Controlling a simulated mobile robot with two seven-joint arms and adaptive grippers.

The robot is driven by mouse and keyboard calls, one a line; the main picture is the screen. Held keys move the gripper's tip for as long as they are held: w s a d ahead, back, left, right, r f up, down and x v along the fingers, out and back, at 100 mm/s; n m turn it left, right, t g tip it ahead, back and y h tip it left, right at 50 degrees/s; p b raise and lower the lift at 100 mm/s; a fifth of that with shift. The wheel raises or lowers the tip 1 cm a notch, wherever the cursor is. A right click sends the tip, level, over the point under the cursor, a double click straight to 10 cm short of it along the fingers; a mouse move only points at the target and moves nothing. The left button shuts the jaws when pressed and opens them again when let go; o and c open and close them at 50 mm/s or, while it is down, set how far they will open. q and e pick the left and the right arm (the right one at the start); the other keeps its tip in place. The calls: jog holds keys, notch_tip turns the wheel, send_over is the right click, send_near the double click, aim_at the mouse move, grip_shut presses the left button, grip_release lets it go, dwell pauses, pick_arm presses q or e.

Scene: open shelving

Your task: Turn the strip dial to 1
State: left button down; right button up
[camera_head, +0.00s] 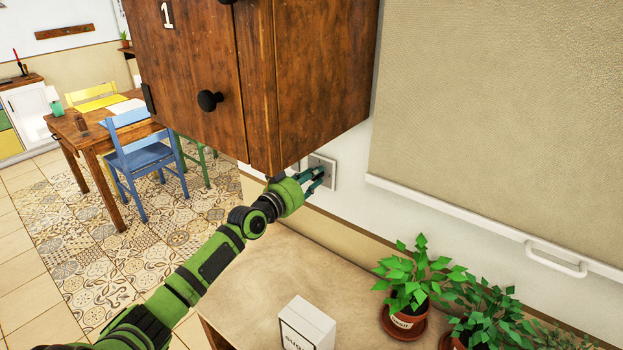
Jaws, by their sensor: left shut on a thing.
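A pale square wall plate (328,169) is on the white wall, just under the wooden cabinet. The strip dial seems to be on this plate; my gripper hides it, so I cannot read its setting. My left gripper (317,176) reaches in from the lower left below the cabinet, its teal fingers at the plate, shut on what seems to be the strip dial. My right gripper is not in view.
The wooden cabinet (309,80), marked 1 on its front, hangs just above my left gripper. Below are a counter (262,283), a white box (306,325) and potted plants (412,280). A blind (500,100) covers the right. A table (88,133) and chairs stand at left.

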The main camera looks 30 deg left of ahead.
pick_arm(q)
jog(key=shift+a+r+n, duration=0.1)
jog(key=shift+r+n, duration=0.2)
jog(key=shift+n, duration=0.2)
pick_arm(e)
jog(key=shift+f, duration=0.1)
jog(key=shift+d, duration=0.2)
pick_arm(q)
jog(key=c, duration=1)
grip_release()
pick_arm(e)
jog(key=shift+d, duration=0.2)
pick_arm(q)
jog(key=shift+f, duration=0.15)
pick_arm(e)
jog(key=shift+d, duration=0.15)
pick_arm(q)
jog(key=s, duration=1.2)
jog(key=shift+a, duration=0.4)
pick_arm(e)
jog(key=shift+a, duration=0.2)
